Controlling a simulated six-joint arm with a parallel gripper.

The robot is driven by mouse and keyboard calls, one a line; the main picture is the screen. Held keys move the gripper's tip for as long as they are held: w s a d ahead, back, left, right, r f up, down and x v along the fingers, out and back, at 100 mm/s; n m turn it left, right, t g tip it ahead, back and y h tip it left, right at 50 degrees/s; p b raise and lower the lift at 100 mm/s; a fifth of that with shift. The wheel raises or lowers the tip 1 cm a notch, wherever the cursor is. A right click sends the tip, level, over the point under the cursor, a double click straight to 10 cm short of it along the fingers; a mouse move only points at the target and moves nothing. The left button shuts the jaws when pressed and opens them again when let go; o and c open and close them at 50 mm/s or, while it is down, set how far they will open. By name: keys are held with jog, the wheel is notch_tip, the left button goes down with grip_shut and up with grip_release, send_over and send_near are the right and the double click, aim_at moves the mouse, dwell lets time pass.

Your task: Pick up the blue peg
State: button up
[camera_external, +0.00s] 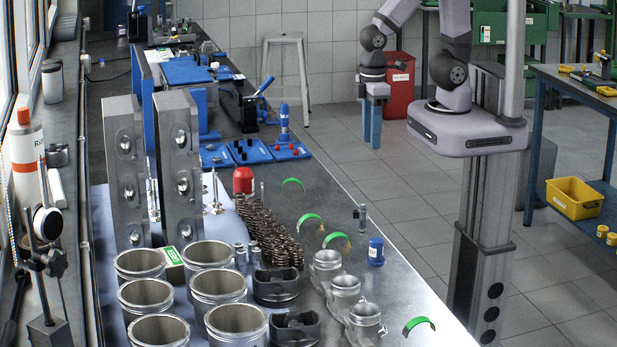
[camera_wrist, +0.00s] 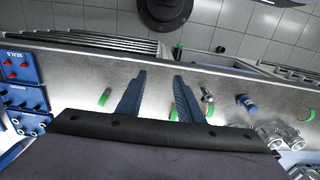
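No part is clearly marked as the blue peg. A small blue cylinder with a pale label (camera_external: 376,251) stands on the metal bench right of the springs. It also shows in the wrist view (camera_wrist: 246,103), right of my fingers. Blue trays (camera_external: 262,156) farther back hold small pegs; red and dark ones can be made out, and I cannot tell whether any is blue. My gripper (camera_external: 371,146) points down, beyond the bench's right edge in the external view. In the wrist view its two blue fingers (camera_wrist: 162,76) are apart with nothing between them.
Green curved parts (camera_external: 337,240) and a small metal fitting (camera_external: 361,217) lie near the blue cylinder. Metal cylinders (camera_external: 145,297), springs (camera_external: 272,232) and pistons (camera_external: 276,287) crowd the front. A blue bottle (camera_external: 284,120) stands by the trays. The bench's right strip has free room.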

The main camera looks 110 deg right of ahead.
jog(key=shift+o, duration=0.9)
